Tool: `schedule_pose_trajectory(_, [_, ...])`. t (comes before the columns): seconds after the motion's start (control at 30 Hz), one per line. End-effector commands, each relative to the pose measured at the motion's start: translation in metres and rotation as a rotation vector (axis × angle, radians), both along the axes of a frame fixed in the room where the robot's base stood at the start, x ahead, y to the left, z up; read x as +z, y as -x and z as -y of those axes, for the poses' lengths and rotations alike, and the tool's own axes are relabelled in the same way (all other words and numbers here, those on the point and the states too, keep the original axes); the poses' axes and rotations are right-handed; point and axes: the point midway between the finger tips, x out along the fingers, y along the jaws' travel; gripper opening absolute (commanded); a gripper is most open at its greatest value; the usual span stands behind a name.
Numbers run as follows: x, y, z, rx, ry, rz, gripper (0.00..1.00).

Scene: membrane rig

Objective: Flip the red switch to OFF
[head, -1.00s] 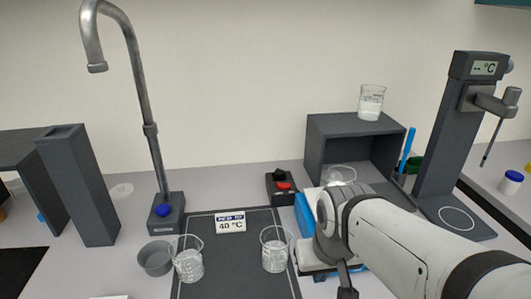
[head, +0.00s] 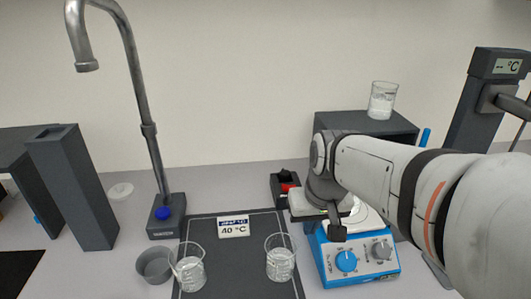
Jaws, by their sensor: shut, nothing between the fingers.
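The red switch (head: 287,187) sits on a small black box (head: 284,202) on the bench, behind the dark mat and left of the blue hotplate. Its rocker is partly in view; I cannot read its position or any label. My arm reaches in from the right, and my gripper (head: 337,233) points down in front of the hotplate's top, to the right of and nearer than the switch box. The gripper is shut and empty, apart from the switch as far as I can see.
The blue hotplate (head: 352,275) with two knobs stands below my gripper. Two beakers (head: 190,274) (head: 280,262) and a 40 °C sign (head: 233,226) are on the dark mat (head: 230,285). A tap (head: 150,150) stands left. A beaker (head: 382,101) tops the dark shelf (head: 345,124).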

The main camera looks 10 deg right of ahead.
Motion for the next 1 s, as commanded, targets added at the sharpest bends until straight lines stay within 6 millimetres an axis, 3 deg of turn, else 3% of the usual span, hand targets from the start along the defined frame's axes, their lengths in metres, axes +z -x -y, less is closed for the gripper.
schedule_pose_trajectory(0.03, [0.012,-0.028,0.003,-0.003,-0.012,0.003,0.0])
schedule_pose_trajectory(0.2, [0.041,-0.113,0.013,0.006,-0.057,0.021,0.0])
schedule_pose_trajectory(0.4, [0.057,-0.184,0.026,0.02,-0.095,0.046,0.0])
schedule_pose_trajectory(0.6, [0.061,-0.211,0.032,0.027,-0.11,0.058,0.0])
schedule_pose_trajectory(1.0, [0.058,-0.212,0.032,0.027,-0.11,0.058,0.0])
